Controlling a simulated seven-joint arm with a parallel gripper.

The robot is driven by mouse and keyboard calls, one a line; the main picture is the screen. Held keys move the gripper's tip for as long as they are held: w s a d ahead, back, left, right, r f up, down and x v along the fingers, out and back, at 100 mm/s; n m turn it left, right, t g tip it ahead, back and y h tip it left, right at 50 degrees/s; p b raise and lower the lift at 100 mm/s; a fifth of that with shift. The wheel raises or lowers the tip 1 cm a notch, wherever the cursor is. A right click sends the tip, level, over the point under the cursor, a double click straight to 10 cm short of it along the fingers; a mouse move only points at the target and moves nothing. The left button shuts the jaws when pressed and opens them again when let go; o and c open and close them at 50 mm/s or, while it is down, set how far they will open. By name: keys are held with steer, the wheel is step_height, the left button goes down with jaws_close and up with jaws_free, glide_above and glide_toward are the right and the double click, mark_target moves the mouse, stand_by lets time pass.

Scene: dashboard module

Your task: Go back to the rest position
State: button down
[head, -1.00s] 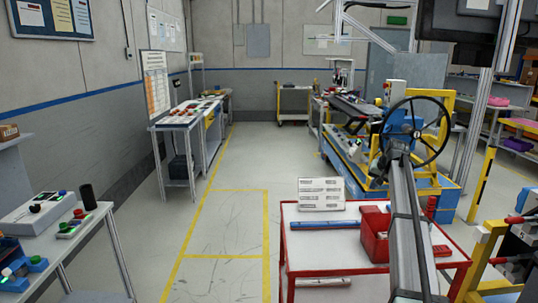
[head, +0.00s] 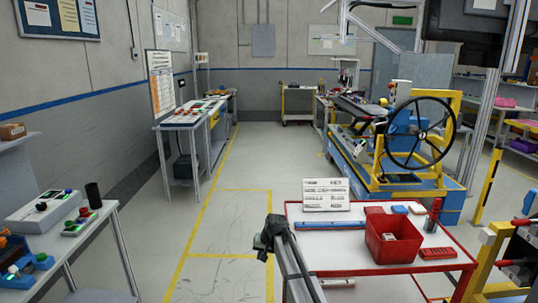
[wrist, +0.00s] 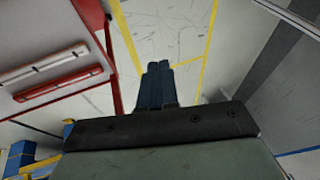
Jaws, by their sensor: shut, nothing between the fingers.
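My gripper (wrist: 158,68) is shut and empty in the wrist view, its dark blue fingers side by side over the grey floor with yellow lines. In the head view the end of my arm (head: 270,235) is at the left edge of the red-framed cart (head: 330,262), above the floor. The fingertips are too small to make out there. The black steering wheel (head: 419,133) on its yellow and blue stand is well to the right and farther back, clear of my arm.
The cart carries a red bin (head: 393,240), a white sign block (head: 326,194) and a blue bar (head: 330,224). A bench with button boxes (head: 44,212) stands at the left. The floor aisle (head: 228,215) between is clear.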

steer(key=s+f+n+g+h, duration=0.2)
steer(key=s+f+g, duration=0.1)
steer(key=s+f, duration=1.85)
steer(key=s+d+f+g+h, duration=0.1)
steer(key=s+d+f+g, duration=0.1)
steer(key=s+d+f, duration=0.7)
steer(key=s+d+f+g, duration=0.1)
steer(key=s+d, duration=0.2)
steer(key=s, duration=0.7)
steer(key=s+d+f+m+g, duration=0.1)
steer(key=s+d, duration=0.3)
steer(key=s, duration=0.6)
steer(key=s+d+f+m+g, duration=0.1)
steer(key=s+d+f+g, duration=0.2)
steer(key=s, duration=0.8)
steer(key=shift+d+f, duration=0.25)
steer(key=shift+d, duration=0.25)
